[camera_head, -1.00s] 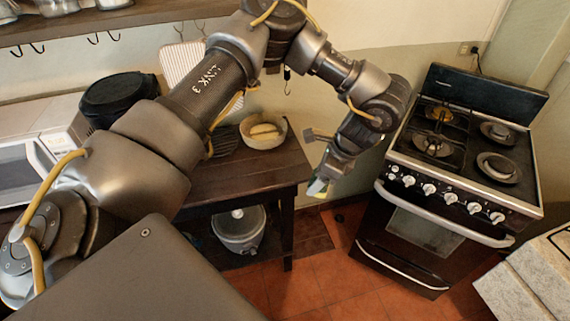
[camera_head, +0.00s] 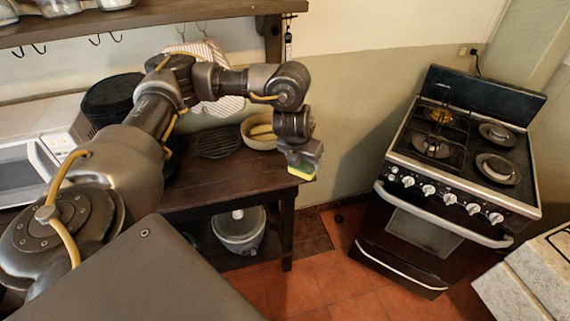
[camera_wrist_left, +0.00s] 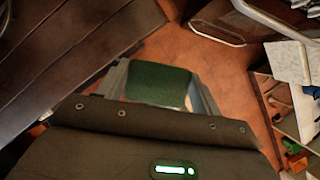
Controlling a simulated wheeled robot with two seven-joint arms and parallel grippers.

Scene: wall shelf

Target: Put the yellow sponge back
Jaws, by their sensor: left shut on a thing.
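The yellow sponge (camera_head: 302,173) has a dark green side and is held in my left gripper (camera_head: 303,166) at the right end of the wooden table, in the head view. In the left wrist view the sponge's green face (camera_wrist_left: 160,84) shows between the two fingers of my left gripper (camera_wrist_left: 165,88). The gripper is shut on it. The sponge is near the table's right edge, with the floor behind it in the wrist view. My right gripper is not in view.
The dark wooden table (camera_head: 230,184) carries a bowl (camera_head: 258,137) and a round dark grate (camera_head: 218,143). A pot (camera_head: 240,232) stands below. A wall shelf (camera_head: 150,14) with hooks hangs above. The stove (camera_head: 440,190) stands right, with open floor (camera_head: 325,270) between.

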